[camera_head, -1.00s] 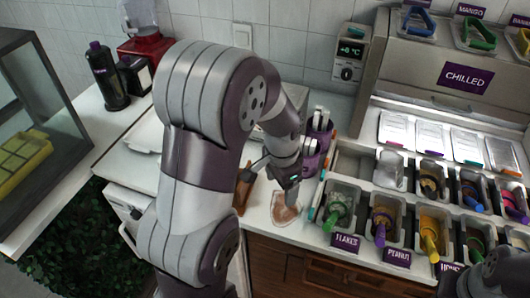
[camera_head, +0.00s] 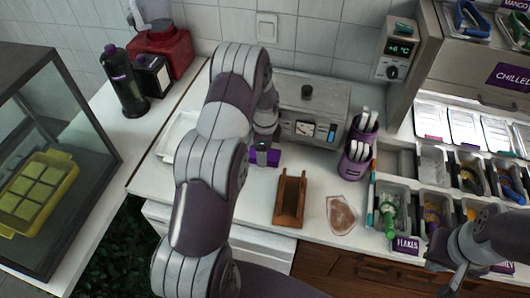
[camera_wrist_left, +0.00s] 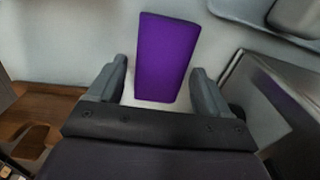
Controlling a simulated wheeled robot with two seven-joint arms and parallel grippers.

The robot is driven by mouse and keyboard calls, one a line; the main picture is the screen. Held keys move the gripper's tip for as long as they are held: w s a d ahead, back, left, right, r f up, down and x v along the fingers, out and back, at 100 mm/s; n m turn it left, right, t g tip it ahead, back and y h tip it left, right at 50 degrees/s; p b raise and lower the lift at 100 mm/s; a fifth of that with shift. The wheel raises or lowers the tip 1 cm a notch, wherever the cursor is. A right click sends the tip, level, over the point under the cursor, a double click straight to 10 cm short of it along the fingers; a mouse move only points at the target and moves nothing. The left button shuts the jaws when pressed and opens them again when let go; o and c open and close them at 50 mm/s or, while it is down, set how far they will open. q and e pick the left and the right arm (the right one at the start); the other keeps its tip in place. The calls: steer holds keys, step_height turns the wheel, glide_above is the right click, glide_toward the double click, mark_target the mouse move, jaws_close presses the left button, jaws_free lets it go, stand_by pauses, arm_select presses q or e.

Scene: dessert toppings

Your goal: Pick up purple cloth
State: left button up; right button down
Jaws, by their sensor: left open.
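The purple cloth (camera_wrist_left: 166,58) is a flat, folded rectangle on the white counter. In the wrist view it lies between the spread fingers of my left gripper (camera_wrist_left: 158,68), with its far end reaching past the fingertips. The gripper is open and holds nothing. In the head view the cloth (camera_head: 273,158) is partly hidden behind my left gripper (camera_head: 262,154), in front of the grey metal appliance. My right gripper (camera_head: 453,268) is at the lower right, by the topping bins; its jaw gap is not clear.
A wooden holder (camera_head: 290,199) and a reddish-brown flat patch (camera_head: 342,216) lie to the right. The metal appliance (camera_head: 312,100) stands behind the cloth, a white tray (camera_head: 180,134) to its left. Purple cups (camera_head: 355,165) with white handles stand near the topping bins.

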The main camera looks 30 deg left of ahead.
arm_select(q)
steer(key=shift+a+f, duration=0.3)
steer(key=shift+f, duration=0.2)
steer(key=shift+d+r, duration=0.15)
steer(key=shift+d, duration=0.1)
steer(key=c, duration=0.8)
steer(key=shift+a, duration=0.1)
arm_select(e)
steer(key=shift+a, duration=0.15)
